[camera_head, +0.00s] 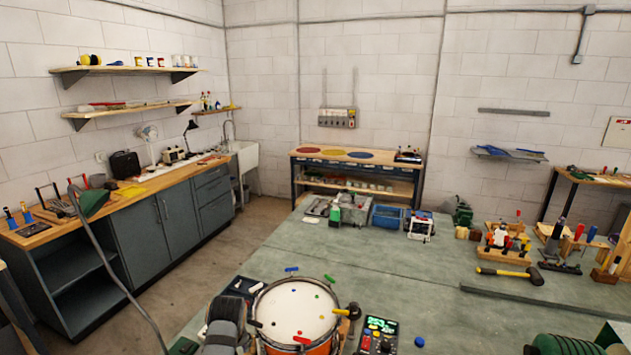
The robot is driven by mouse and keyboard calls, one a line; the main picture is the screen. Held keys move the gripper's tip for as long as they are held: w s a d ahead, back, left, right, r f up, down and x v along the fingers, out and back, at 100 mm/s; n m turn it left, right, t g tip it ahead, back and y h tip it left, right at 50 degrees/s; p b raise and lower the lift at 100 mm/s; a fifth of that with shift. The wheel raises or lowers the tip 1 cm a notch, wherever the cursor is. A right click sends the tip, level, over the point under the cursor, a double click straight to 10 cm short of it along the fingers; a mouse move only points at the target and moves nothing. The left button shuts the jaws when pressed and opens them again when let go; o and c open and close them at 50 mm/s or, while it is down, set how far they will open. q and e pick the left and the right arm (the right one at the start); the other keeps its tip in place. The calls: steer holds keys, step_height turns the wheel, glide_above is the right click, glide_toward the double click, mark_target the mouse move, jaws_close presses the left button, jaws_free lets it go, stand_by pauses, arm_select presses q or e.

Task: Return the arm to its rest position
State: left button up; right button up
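A drum (297,312) with a white head and an orange shell stands at the near edge of the green bench (400,270). Small coloured pieces lie on its head and around its rim. The lower part of the drum is cut off by the picture edge.
A mallet (512,273) lies farther right. A green ribbed object (567,344) is at bottom right. The bench middle is clear.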

arm_select(q)
steer(key=s+a+f+m, duration=0.1)
steer(key=s+m, duration=0.2)
steer(key=s, duration=0.5)
steer(key=s+a+f+m+h, duration=0.1)
steer(key=s+m, duration=0.1)
steer(key=s, duration=0.7)
steer(key=s+a+f+m, duration=0.1)
steer(key=s+m, duration=0.2)
steer(key=s, duration=0.5)
steer(key=s+a+f+g+b, duration=0.2)
steer(key=f+b, duration=0.5)
steer(key=f, duration=2.6)
steer(key=s+a+f+b, duration=0.1)
steer(key=s+f+b, duration=0.3)
steer(key=s+f, duration=1.5)
steer(key=shift+s+f+n+h, duration=0.2)
steer(key=shift+f+n+h, duration=0.15)
steer(key=shift+f, duration=0.6)
arm_select(e)
step_height(320, 180, down, 12)
steer(key=s, duration=0.2)
steer(key=shift+r, duration=0.15)
